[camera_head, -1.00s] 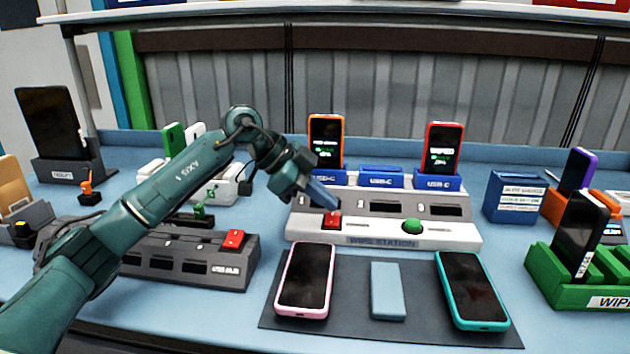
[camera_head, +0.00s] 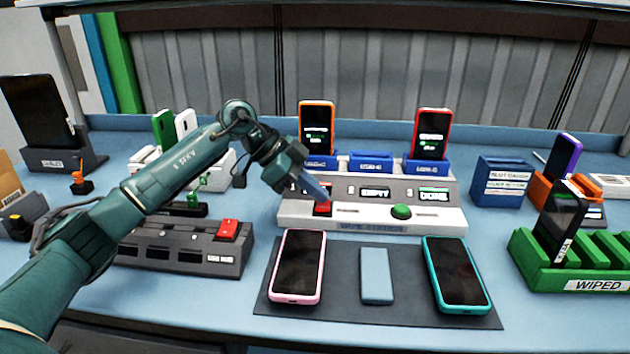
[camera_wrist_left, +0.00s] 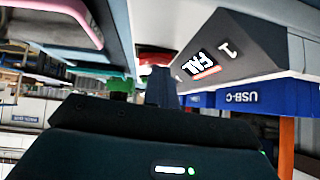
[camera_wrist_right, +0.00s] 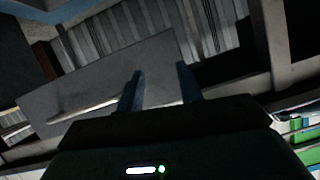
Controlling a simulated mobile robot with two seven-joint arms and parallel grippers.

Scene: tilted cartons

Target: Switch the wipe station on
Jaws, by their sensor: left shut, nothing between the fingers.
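The white and grey wipe station (camera_head: 362,213) stands on the bench behind a dark mat. Its red switch (camera_head: 322,209) is at the front left. My left gripper (camera_head: 320,194) is shut and empty, its tips at the switch, partly hiding it; whether they touch I cannot tell. The station's middle display (camera_head: 375,193) is lit and reads EMPTY; the right display (camera_head: 434,195) reads DONE. The left wrist view shows the display of slot 1 (camera_wrist_left: 203,68) lit, with text like FAIL. My right gripper (camera_wrist_right: 160,88) is open and empty, seen only in its own wrist view.
A green button (camera_head: 401,212) sits on the station's front. A pink-cased phone (camera_head: 298,265), a blue block (camera_head: 376,275) and a teal-cased phone (camera_head: 456,273) lie on the mat. A grey hub (camera_head: 190,250) with another red switch stands left.

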